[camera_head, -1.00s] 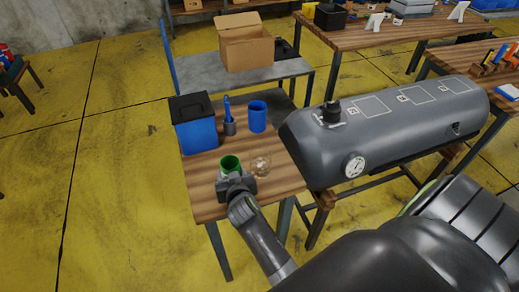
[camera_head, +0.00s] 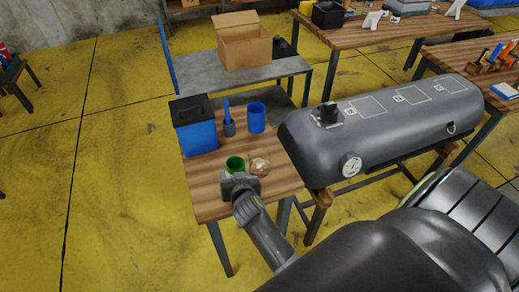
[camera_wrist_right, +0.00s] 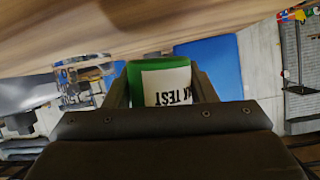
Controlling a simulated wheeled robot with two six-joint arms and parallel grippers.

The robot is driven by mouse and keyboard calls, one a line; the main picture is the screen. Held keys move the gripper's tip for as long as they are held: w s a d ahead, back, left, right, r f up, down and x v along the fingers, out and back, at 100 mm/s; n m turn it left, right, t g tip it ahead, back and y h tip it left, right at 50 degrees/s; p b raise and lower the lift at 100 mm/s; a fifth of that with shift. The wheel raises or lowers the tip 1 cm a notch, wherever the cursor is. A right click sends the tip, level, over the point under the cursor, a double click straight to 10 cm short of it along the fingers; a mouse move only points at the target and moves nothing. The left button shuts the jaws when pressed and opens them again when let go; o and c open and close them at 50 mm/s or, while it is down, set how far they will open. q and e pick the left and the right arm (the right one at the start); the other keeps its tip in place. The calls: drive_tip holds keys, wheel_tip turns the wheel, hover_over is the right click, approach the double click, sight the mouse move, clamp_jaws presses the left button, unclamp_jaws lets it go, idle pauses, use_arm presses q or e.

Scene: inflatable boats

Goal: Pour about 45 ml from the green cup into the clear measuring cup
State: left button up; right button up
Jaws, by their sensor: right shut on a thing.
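The green cup (camera_head: 235,162) is above the near part of the small wooden table (camera_head: 205,205). My right gripper (camera_head: 237,173) is shut on it. In the right wrist view the green cup (camera_wrist_right: 118,72) sits between the two dark fingers, with a white label facing the camera. Its inside shows green from above; I cannot tell the liquid level or the exact tilt. The clear measuring cup (camera_head: 259,167) stands on the table just right of the green cup, close beside it. A clear shape left of the green cup in the wrist view is probably this measuring cup (camera_wrist_right: 88,75). My left gripper is not in view.
A blue bin with a black lid (camera_head: 196,130), a small blue holder with a handle (camera_head: 228,122) and a blue cup (camera_head: 257,117) stand at the table's back. A grey inflatable tube with a gauge (camera_head: 385,125) lies close on the right. The table's front left is clear.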

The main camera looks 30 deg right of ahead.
sight(242, 165)
drive_tip(key=d+r+m+y+p, duration=0.1)
drive_tip(key=r+p, duration=0.2)
drive_tip(key=p, duration=0.1)
drive_tip(key=r+m+y+p, duration=0.1)
drive_tip(key=r+p, duration=0.2)
drive_tip(key=p, duration=0.1)
drive_tip(key=d+r+y+p, duration=0.1)
drive_tip(key=r+p, duration=0.3)
drive_tip(key=p, duration=0.1)
drive_tip(key=shift+d+m, duration=0.3)
drive_tip(key=shift+m, duration=0.1)
drive_tip(key=shift+d+m, duration=0.2)
drive_tip(key=shift+m, duration=0.1)
drive_tip(key=f+m+y+b, duration=0.1)
drive_tip(key=y+b, duration=0.1)
drive_tip(key=b, duration=0.3)
drive_tip(key=shift+a+f+m+g, duration=0.1)
drive_tip(key=shift+f+m+g, duration=0.15)
drive_tip(key=shift+m+g, duration=0.05)
drive_tip(key=shift+r+m+y, duration=0.3)
drive_tip(key=shift+y, duration=0.1)
drive_tip(key=shift+a+r+y+b, duration=0.1)
drive_tip(key=shift+r+y+b, duration=0.2)
drive_tip(key=shift+b, duration=0.2)
drive_tip(key=shift+r+m, duration=0.1)
drive_tip(key=shift+m, duration=0.3)
